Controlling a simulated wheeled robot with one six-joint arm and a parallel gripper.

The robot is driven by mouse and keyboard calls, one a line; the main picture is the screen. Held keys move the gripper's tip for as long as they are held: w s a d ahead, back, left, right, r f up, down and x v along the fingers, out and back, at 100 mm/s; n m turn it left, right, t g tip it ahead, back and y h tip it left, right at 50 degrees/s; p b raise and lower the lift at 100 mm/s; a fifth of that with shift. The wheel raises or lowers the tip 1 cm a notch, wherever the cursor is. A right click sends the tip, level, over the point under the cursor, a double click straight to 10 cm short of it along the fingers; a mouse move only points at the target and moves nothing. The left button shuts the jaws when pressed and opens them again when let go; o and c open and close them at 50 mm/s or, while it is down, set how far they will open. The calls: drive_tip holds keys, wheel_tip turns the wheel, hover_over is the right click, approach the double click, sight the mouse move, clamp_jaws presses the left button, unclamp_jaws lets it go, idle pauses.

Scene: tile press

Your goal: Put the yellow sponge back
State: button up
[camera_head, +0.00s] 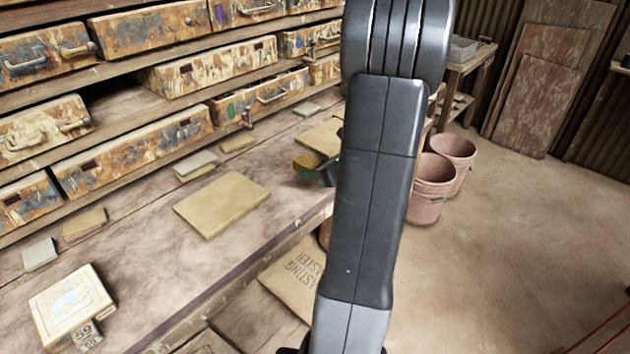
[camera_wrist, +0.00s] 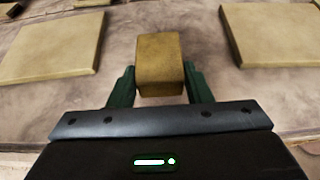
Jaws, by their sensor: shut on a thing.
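The yellow sponge (camera_wrist: 159,62) is a brownish-yellow block between the two dark green fingers of my gripper (camera_wrist: 160,84) in the wrist view. The fingers press on its left and right sides. In the head view the sponge (camera_head: 305,161) shows as a small yellowish piece at my gripper (camera_head: 324,170), over the right part of the bench (camera_head: 150,215). My arm hides part of this area. I cannot tell whether the sponge touches the bench top.
Flat yellowish slabs lie on the bench: one (camera_head: 222,204) left of my gripper, another (camera_head: 322,137) behind it. A tile box (camera_head: 70,304) stands at the front left. Weathered drawers (camera_head: 135,150) line the back. Buckets (camera_head: 432,188) stand on the floor, right of my arm.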

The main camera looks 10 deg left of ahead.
sight(316, 187)
drive_tip(key=shift+f, duration=1.8)
drive_tip(key=shift+f+b, duration=0.2)
drive_tip(key=shift+b, duration=0.2)
drive_tip(key=o, duration=0.9)
drive_tip(key=shift+r, duration=0.1)
drive_tip(key=shift+r+p, duration=0.2)
drive_tip(key=shift+p, duration=0.1)
drive_tip(key=v, duration=1.2)
